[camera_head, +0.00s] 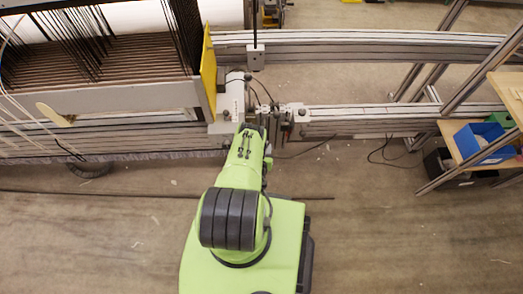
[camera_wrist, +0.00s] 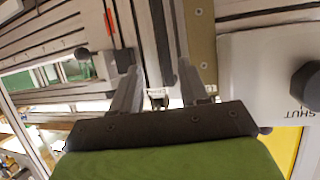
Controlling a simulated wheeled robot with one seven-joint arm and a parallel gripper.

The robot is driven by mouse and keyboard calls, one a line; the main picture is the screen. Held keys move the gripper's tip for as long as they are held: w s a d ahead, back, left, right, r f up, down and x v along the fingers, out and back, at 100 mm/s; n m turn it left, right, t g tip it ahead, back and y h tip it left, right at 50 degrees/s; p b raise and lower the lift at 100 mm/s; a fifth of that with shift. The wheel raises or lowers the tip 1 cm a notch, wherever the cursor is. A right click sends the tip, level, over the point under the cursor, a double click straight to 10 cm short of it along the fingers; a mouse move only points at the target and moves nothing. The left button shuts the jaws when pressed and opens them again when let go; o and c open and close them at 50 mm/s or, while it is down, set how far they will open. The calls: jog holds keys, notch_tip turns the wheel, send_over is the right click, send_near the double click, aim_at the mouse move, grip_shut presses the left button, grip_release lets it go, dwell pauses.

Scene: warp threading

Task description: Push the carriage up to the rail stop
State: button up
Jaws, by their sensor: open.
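The carriage appears to be the white housing (camera_wrist: 265,65) in the wrist view, with a dark round knob and the upside-down word SHUT. In the head view the white housing (camera_head: 233,97) sits at the frame's right end, beside the yellow plate. My gripper (camera_wrist: 158,88) is open, its two grey fingers apart beside the housing. A small pale piece shows beyond the gap; I cannot tell whether the fingers touch anything. The rail (camera_head: 365,113) runs right from there in the head view.
A grey block (camera_head: 256,57) hangs on the upper beam (camera_head: 400,42). The yellow plate (camera_head: 209,65) and the frame of dark threads stand at left. A blue bin (camera_head: 483,144) sits on a shelf at right. Dark cables lie on the floor, which is otherwise mostly clear.

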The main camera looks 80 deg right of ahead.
jog(key=v, duration=0.5)
jog(key=shift+a, duration=0.15)
dwell(0.4)
